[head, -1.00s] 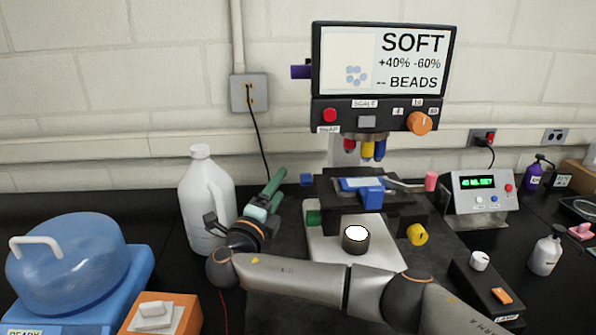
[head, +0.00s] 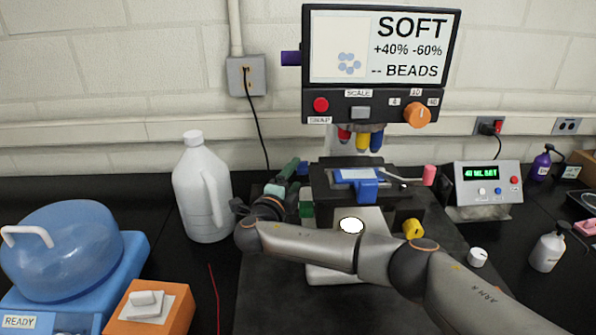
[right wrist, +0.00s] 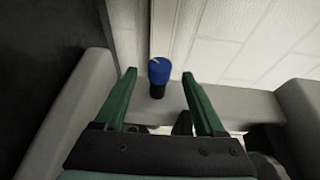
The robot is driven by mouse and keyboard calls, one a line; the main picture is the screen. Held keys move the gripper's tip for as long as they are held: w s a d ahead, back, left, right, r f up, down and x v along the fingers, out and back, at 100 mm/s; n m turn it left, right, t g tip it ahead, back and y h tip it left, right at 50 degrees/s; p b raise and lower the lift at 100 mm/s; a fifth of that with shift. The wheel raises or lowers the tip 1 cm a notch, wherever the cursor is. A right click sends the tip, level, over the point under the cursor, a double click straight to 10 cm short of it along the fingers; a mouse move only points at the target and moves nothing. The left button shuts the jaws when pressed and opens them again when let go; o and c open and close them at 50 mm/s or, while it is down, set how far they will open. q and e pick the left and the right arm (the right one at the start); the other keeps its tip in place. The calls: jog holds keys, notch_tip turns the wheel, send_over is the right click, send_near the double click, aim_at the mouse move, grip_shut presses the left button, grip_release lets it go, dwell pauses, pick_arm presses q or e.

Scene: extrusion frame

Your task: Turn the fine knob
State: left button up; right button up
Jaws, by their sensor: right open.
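No knob in view has a readable "fine" label. A blue knob (right wrist: 160,72) with a pale mark on top shows in the right wrist view, lined up between the two green fingertips of my right gripper (right wrist: 158,76). The fingers are open and I see no contact; the depth between them is unclear. In the head view my right gripper (head: 288,175) is at the left side of the microscope stage (head: 340,198), its tips beside a green block or knob (head: 306,209), partly hidden. A yellow knob (head: 412,229) is on the stand's right side. My left gripper is not in view.
The microscope's screen (head: 382,50) reads SOFT, with an orange dial (head: 417,115) below. A white jug (head: 203,190) stands close left of my right gripper. My right arm crosses in front of the microscope base. A blue-lidded machine (head: 62,250) is at left.

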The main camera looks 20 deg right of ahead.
aim_at(298, 171)
jog(key=shift+x, duration=1.65)
grip_shut()
